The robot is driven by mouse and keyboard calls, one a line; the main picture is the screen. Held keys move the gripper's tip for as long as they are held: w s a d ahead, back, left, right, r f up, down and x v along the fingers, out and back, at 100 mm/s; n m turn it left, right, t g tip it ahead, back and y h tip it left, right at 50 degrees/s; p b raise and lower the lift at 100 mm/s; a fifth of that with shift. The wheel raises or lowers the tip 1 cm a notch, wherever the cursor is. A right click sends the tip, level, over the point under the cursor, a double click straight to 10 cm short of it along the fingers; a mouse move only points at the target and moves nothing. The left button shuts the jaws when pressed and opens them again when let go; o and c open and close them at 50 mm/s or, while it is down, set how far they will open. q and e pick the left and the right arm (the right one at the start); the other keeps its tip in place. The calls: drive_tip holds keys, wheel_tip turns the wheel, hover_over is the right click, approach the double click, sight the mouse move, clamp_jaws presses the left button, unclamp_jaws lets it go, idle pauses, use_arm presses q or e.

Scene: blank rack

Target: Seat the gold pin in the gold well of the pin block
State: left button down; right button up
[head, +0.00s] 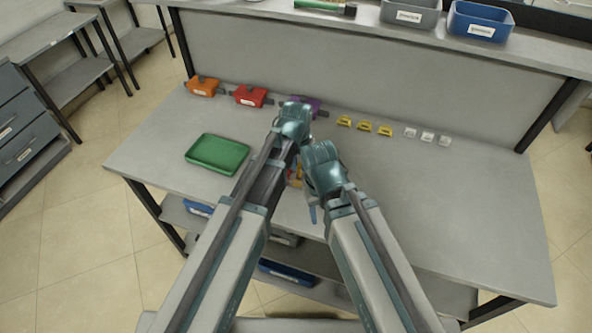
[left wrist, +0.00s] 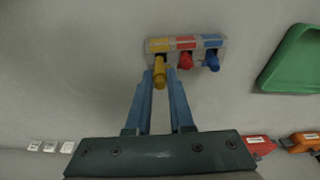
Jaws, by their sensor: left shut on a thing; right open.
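The pin block (left wrist: 200,42) lies on the table in the left wrist view, with gold, red and blue sections side by side. The gold pin (left wrist: 159,76) is at the gold section, between the fingertips of my left gripper (left wrist: 159,82), which is shut on it. I cannot tell how deep the pin sits in the gold well. A red pin (left wrist: 185,61) and a blue pin (left wrist: 212,62) stand at their own sections. In the head view my arms hide most of the block. My right gripper (head: 312,210) is open beside it, its fingers only partly visible.
A green tray (head: 217,153) lies left of my arms. Small yellow (head: 364,126) and white (head: 427,136) labelled pieces stand farther right. The table's right side is clear.

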sight(299, 169)
use_arm(q)
drive_tip(key=shift+w+a+f+b, duration=0.1)
drive_tip(key=shift+f+b, duration=1)
drive_tip(key=shift+f, duration=0.4)
use_arm(e)
drive_tip(key=shift+w+a+f, duration=0.1)
drive_tip(key=shift+a+f, duration=0.1)
drive_tip(key=shift+f, duration=0.55)
drive_tip(key=shift+w+a+f, duration=0.1)
drive_tip(key=shift+a+f, duration=0.05)
drive_tip(key=shift+f, duration=0.55)
use_arm(q)
drive_tip(key=shift+f, duration=0.1)
use_arm(e)
drive_tip(key=shift+f, duration=0.1)
use_arm(q)
drive_tip(key=shift+f, duration=0.15)
use_arm(e)
drive_tip(key=shift+f, duration=0.15)
use_arm(q)
drive_tip(key=c, duration=1.1)
unclamp_jaws()
drive_tip(key=shift+r, duration=0.25)
use_arm(e)
drive_tip(key=shift+r, duration=0.25)
